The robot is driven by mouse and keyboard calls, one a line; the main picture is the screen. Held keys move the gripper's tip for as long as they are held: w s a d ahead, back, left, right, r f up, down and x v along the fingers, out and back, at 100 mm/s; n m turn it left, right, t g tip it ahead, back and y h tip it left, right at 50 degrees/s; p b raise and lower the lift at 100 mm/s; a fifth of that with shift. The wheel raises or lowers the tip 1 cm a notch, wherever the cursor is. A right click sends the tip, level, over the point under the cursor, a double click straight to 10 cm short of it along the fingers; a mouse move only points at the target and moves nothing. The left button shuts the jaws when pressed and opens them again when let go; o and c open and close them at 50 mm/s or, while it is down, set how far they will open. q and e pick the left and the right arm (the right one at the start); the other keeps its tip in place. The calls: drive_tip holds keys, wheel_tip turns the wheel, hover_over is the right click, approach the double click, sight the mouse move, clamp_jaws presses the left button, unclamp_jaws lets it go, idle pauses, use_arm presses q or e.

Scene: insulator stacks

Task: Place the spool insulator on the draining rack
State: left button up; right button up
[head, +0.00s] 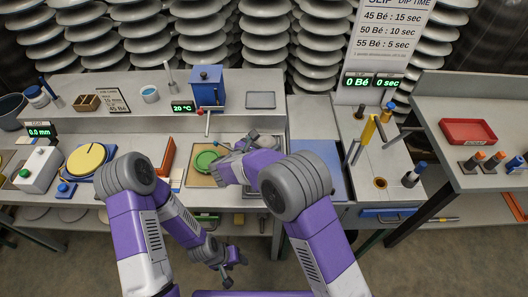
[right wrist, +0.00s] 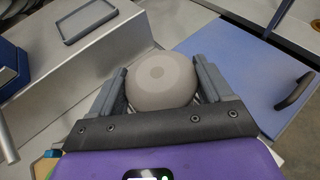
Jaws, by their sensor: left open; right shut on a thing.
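The spool insulator (right wrist: 162,78) shows in the right wrist view as a round beige-grey piece with a darker centre. It sits between the two fingers of my right gripper (right wrist: 160,85), which is shut on it. In the head view my right gripper (head: 240,146) is over the middle of the bench, and the insulator is mostly hidden there. A small part of a slatted metal surface, perhaps the draining rack, shows beneath the gripper in the right wrist view; my arm hides most of it in the head view. My left gripper (head: 226,276) is open and empty, low in front of the bench.
A green disc (head: 207,160) on a wooden board lies left of my right gripper. A blue panel (head: 322,172) lies to the right. A blue box (head: 207,86) and grey tray (head: 261,100) stand behind. A yellow turntable (head: 88,158) is at left, a red tray (head: 467,131) at right.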

drive_tip(key=shift+f+b, duration=0.35)
drive_tip(key=shift+f, duration=1.25)
drive_tip(key=shift+f, duration=0.3)
drive_tip(key=o, duration=1.7)
drive_tip(key=shift+r, duration=0.2)
